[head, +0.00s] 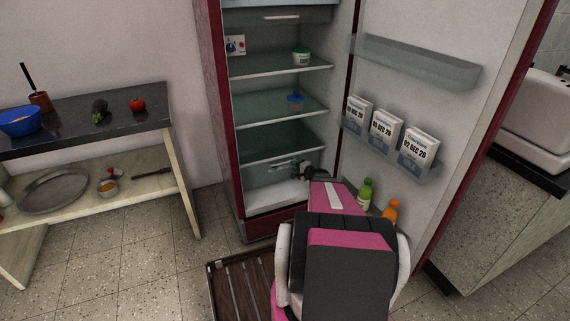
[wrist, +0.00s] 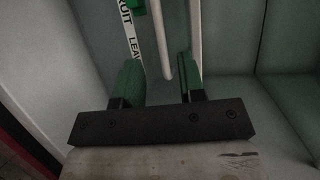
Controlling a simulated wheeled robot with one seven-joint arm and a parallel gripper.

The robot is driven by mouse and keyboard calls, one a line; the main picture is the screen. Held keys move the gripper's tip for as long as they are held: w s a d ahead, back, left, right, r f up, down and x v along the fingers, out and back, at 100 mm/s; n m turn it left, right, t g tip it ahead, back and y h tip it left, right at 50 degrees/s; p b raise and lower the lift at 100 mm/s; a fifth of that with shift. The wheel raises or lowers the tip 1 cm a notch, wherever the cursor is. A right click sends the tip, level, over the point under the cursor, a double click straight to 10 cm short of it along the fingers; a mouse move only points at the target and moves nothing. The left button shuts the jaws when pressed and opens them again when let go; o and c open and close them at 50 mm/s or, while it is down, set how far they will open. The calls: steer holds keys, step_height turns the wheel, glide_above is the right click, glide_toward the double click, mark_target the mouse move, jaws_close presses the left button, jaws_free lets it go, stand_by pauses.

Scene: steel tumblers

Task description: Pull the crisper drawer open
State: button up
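The crisper drawer (head: 257,175) is at the bottom of the open fridge in the head view, under the lowest glass shelf. Its pale handle (head: 279,167) is partly hidden by my gripper (head: 301,167), which reaches into the fridge there. In the wrist view a strip lettered "FRUIT LEA" (wrist: 130,32) runs near a pale bar (wrist: 162,42), probably the handle. The green fingers of my gripper (wrist: 159,85) are apart. The bar reaches toward the gap between them, and I cannot tell whether it touches either finger. A second pale bar (wrist: 195,35) is by the right finger.
The fridge door (head: 445,110) stands open at right, with cartons (head: 385,130), a green bottle (head: 366,190) and an orange bottle (head: 390,209) in its racks. A slatted wooden mat (head: 240,285) lies on the floor before the fridge. A shelved counter (head: 85,130) stands left.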

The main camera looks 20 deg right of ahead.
steer(key=x, duration=0.8)
steer(key=shift+a, duration=0.1)
jaws_close()
